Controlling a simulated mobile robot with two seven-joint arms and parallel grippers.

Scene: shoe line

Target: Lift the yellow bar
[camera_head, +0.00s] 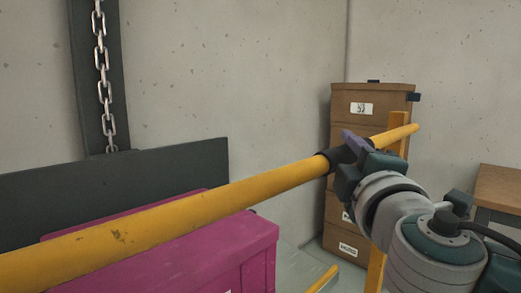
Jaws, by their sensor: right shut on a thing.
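The yellow bar (200,206) is a long scuffed rod that runs from the lower left corner up to the right. Its right end (405,133) shows past my gripper, and its left end is out of the frame. My right gripper (346,157) is shut on the yellow bar near that right end, at a dark sleeve around it. A small purple piece shows at the grip. My left gripper is not in view.
A magenta box (262,240) stands below the bar. A dark panel (60,200) and a hanging chain (102,60) are behind it at left. A wooden-topped bench (500,187) is at right.

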